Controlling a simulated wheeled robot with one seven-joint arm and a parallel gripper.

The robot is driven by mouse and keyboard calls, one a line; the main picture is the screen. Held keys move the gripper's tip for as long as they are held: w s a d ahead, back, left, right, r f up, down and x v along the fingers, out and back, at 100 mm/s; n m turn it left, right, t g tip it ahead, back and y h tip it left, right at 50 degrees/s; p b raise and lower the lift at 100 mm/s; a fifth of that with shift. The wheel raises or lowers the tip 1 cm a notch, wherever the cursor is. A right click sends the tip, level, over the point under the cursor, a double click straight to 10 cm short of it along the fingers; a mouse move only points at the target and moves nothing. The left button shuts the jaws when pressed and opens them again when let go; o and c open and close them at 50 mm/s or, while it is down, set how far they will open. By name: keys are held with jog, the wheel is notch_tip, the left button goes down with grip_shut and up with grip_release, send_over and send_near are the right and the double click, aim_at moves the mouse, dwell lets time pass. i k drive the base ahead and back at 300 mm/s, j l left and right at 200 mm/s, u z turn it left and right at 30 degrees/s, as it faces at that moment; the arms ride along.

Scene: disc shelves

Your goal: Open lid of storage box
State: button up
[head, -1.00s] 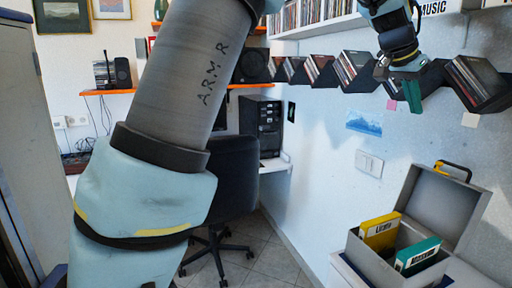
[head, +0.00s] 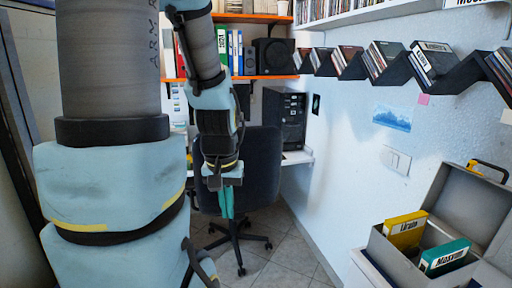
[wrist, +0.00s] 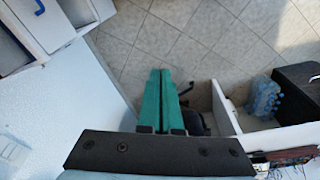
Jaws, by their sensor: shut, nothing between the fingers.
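The grey storage box (head: 392,258) stands at the lower right of the head view. Its lid (head: 481,205) is raised and leans back near the wall, with a yellow-and-black handle (head: 487,168) on its top edge. A yellow case (head: 405,232) and a teal case (head: 445,257) stand inside the box. My gripper (head: 228,212) hangs pointing down in the middle of the head view, well left of the box and apart from it. In the wrist view its green fingers (wrist: 160,100) are together with nothing between them.
A dark office chair (head: 250,170) stands behind my gripper. A zigzag disc shelf (head: 400,70) runs along the right wall above a light switch (head: 396,160). A black computer tower (head: 284,118) stands at the back. Tiled floor (head: 285,262) is clear between chair and box.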

aim_at(462, 203)
jog(key=k+l+z, duration=0.2)
jog(key=l+z, duration=0.15)
jog(key=z, duration=0.15)
jog(key=k+l+z, duration=0.15)
jog(key=l+z, duration=0.3)
jog(key=j, duration=0.1)
